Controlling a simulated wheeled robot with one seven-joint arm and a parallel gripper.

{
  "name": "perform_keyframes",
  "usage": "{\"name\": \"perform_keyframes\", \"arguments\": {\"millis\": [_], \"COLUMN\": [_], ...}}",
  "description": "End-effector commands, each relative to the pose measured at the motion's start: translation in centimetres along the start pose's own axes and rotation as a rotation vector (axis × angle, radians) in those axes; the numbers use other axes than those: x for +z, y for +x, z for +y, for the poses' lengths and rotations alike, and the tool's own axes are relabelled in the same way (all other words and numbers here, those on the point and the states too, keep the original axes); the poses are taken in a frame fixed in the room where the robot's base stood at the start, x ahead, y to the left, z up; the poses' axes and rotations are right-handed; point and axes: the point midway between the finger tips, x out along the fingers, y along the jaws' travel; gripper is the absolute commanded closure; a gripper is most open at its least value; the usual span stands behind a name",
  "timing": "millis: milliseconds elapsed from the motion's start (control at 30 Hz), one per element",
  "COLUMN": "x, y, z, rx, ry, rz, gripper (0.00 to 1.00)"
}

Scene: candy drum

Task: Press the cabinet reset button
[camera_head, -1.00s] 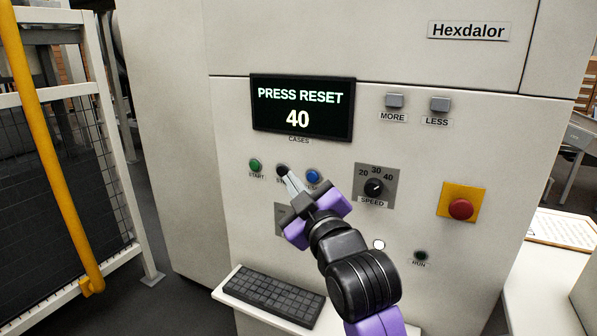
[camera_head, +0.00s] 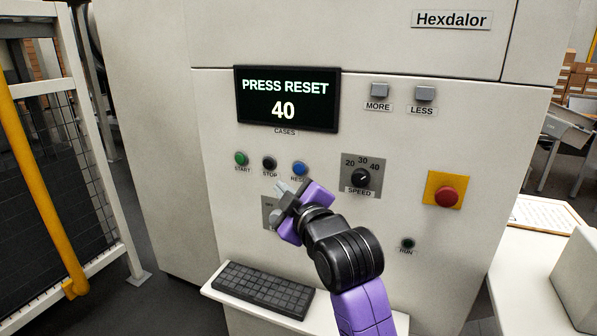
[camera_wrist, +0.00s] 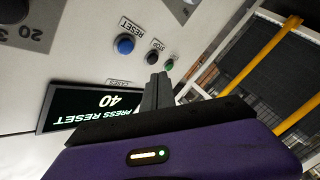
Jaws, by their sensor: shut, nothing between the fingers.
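The blue reset button (camera_head: 300,169) is on the cabinet front (camera_head: 215,180), right of the black stop button (camera_head: 269,163) and the green start button (camera_head: 241,158). Its label is partly covered by my gripper in the head view. My gripper (camera_head: 281,186) is shut and empty, its tips just below the stop and reset buttons in that view. In the wrist view, upside down, the reset button (camera_wrist: 124,44) shows clear of the shut fingers (camera_wrist: 157,82). The screen (camera_head: 287,98) reads "PRESS RESET" and "40".
A speed dial (camera_head: 361,178) and a red mushroom button (camera_head: 446,196) on a yellow plate are to the right. MORE (camera_head: 379,90) and LESS (camera_head: 425,93) buttons are above. A keyboard (camera_head: 265,288) sits on a shelf below. A yellow rail (camera_head: 42,200) stands left.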

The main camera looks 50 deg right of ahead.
Motion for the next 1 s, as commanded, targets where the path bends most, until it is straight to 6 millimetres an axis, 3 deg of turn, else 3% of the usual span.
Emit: {"name": "perform_keyframes", "arguments": {"millis": [500, 1000], "x": [3.0, 3.3], "y": [4.1, 4.5], "z": [3.1, 3.3], "rx": [0.002, 0.001], "ry": [0.000, 0.000], "rz": [-0.001, 0.000], "gripper": [1.00, 1.00]}}
